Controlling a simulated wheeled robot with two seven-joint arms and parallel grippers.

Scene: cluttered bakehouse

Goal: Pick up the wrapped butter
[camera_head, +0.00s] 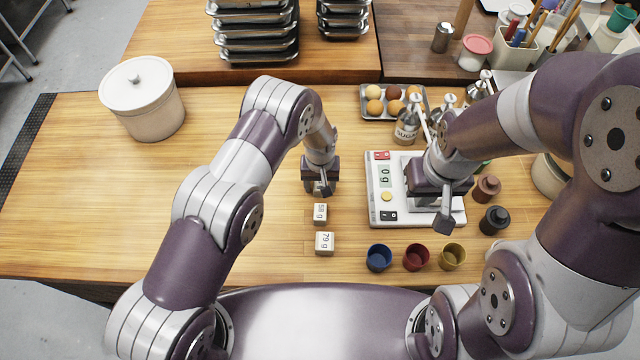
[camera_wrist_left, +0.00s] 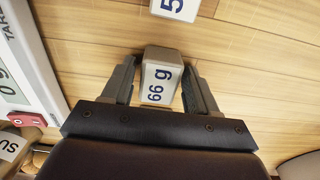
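A small pale wrapped block marked 66 g (camera_wrist_left: 162,76), which looks like the wrapped butter, lies on the wooden worktop (camera_head: 230,170). My left gripper (camera_head: 319,191) is open over it. In the left wrist view the gripper's fingers (camera_wrist_left: 160,88) stand on either side of the block, with narrow gaps beside it. In the head view the gripper hides this block. Two similar blocks, marked 58 g (camera_head: 320,213) and 79 g (camera_head: 324,243), lie nearer to me. My right gripper (camera_head: 430,212) hangs over the scale, apparently open with nothing seen in it.
Blue (camera_head: 378,257), red (camera_head: 416,257) and yellow (camera_head: 452,256) cups stand in front. A lidded white pot (camera_head: 143,105) stands far left.

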